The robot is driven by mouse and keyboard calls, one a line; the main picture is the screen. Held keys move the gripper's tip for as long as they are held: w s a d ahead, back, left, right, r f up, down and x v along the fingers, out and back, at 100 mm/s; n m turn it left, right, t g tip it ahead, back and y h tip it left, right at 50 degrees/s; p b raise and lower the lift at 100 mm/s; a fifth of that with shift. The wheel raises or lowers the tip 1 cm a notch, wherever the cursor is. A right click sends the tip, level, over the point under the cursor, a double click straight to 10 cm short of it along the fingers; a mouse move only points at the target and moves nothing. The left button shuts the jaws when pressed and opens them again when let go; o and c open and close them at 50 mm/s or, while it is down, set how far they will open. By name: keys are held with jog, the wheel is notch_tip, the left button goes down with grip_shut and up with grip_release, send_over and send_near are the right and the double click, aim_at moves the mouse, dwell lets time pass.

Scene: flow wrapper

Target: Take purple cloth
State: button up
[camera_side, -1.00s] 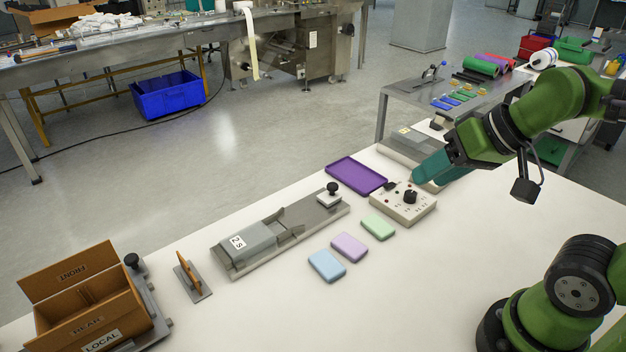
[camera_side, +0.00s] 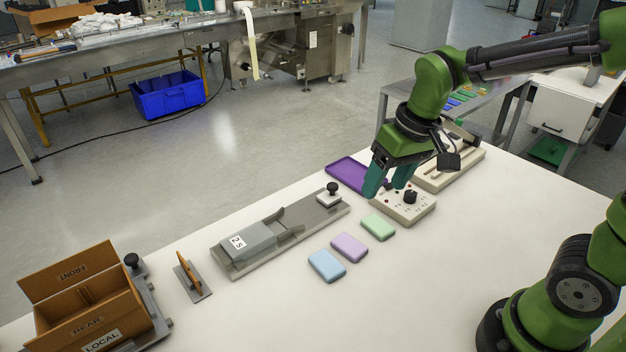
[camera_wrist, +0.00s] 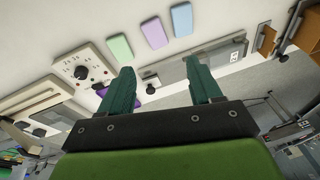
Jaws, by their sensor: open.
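The purple cloth (camera_side: 349,247) is a small light-purple rounded block. It lies flat on the white table between the blue cloth (camera_side: 327,265) and the green cloth (camera_side: 378,227). It also shows near the top middle of the wrist view (camera_wrist: 153,33). My gripper (camera_side: 386,186) is above the table near the control box, behind and to the right of the purple cloth in the side view. Its two teal fingers are apart with nothing between them. They also show in the wrist view (camera_wrist: 161,88), pointing towards the table with the cloths beyond the tips.
A control box with a black knob (camera_side: 405,208) and a purple tray (camera_side: 347,172) are close to my gripper. A metal slide fixture (camera_side: 285,236) lies left of the cloths. A wooden box (camera_side: 90,310) stands at far left. The table in front of the cloths is clear.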

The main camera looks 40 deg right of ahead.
jog(key=w+a+f+n+g+h, duration=0.1)
jog(key=w+f+n+g, duration=0.15)
jog(key=w, duration=0.35)
send_near(353, 247)
notch_tip(353, 247, down, 8)
jog(key=shift+a+f, duration=0.1)
jog(key=shift+f, duration=0.1)
jog(key=c, duration=0.8)
